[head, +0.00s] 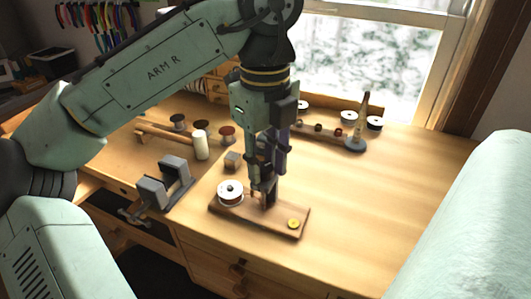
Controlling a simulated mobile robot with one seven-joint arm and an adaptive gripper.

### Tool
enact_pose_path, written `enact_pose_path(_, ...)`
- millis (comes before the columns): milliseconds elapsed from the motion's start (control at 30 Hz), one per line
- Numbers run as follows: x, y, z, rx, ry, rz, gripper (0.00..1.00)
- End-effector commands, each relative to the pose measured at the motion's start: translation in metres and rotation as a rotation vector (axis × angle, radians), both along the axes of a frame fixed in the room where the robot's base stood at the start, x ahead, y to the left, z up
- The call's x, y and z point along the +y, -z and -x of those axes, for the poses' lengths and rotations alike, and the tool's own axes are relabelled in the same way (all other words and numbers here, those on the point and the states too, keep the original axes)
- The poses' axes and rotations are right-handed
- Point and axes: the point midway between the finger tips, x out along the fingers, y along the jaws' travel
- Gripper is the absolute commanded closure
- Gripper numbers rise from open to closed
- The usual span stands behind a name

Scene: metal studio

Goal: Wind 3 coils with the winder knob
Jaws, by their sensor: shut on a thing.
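The winder is a small wooden board (262,222) near the front of the bench. A white-rimmed spool (230,190) lies on its left end, and a round yellow piece (294,223) sits on its right end. A dark upright part (269,200) stands between them. My gripper (262,188) points down over the middle of the board, just right of the spool. Its fingers are shut on the winder knob, which they mostly hide. I cannot make out any coils or the wire clearly.
A white cylinder (201,145) and several spools stand farther back. A cone-shaped tool (358,125) stands at back right. The bench's right side is clear.

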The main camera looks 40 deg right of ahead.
Motion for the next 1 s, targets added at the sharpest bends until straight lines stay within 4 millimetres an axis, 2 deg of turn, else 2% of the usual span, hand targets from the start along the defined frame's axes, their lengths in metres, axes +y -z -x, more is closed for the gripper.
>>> enact_pose_path(1000, 0.0038, 0.0011, -0.0014, 0.002, 0.965, -0.002, 1.00)
